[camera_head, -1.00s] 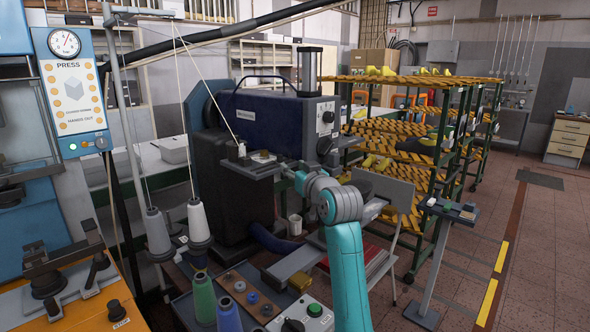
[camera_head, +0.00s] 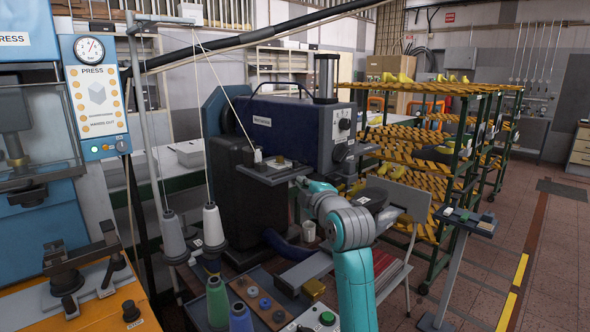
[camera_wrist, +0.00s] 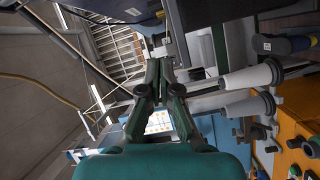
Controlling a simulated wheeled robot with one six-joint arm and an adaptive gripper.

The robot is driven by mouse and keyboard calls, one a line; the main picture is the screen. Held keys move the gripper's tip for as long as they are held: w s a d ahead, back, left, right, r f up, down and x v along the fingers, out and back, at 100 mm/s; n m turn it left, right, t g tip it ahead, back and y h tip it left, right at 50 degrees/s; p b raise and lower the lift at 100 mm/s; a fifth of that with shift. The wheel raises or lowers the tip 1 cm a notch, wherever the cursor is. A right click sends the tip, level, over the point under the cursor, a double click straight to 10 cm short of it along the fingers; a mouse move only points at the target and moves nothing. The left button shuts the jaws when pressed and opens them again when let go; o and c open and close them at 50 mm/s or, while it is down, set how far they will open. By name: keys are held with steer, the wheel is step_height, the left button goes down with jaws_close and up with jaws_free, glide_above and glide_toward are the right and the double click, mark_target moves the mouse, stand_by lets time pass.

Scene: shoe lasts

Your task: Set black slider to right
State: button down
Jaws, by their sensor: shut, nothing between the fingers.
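My gripper (camera_head: 300,182) is beside the right end of the small dark work plate (camera_head: 262,176) on the front of the blue stitching machine (camera_head: 283,126). Its two fingers (camera_wrist: 159,62) are together and empty in the wrist view, pointing toward small metal and white parts (camera_wrist: 158,46). Small fittings stand on the plate, but I cannot tell whether one is the black slider. My teal wrist hides part of the machine's lower front. I cannot tell whether the fingertips touch anything.
Thread cones (camera_head: 213,226) stand left of my arm, with a thin thread running up. A control box with a green button (camera_head: 326,318) is below. An orange console (camera_head: 95,300) is at lower left. A pedestal (camera_head: 468,221) stands right; open floor lies beyond.

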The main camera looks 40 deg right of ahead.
steer(key=n, duration=0.3)
glide_toward(295, 168)
steer(key=w+a+r, duration=0.1)
steer(key=w+a, duration=0.1)
steer(key=w, duration=0.3)
steer(key=shift+w+d, duration=0.35)
steer(key=shift+d, duration=0.2)
steer(key=shift+w+d, duration=0.3)
steer(key=shift+d, duration=0.25)
steer(key=shift+w+d, duration=0.4)
steer(key=shift+d, duration=0.3)
steer(key=d, duration=0.4)
steer(key=shift+w+d, duration=0.1)
steer(key=shift+d, duration=0.3)
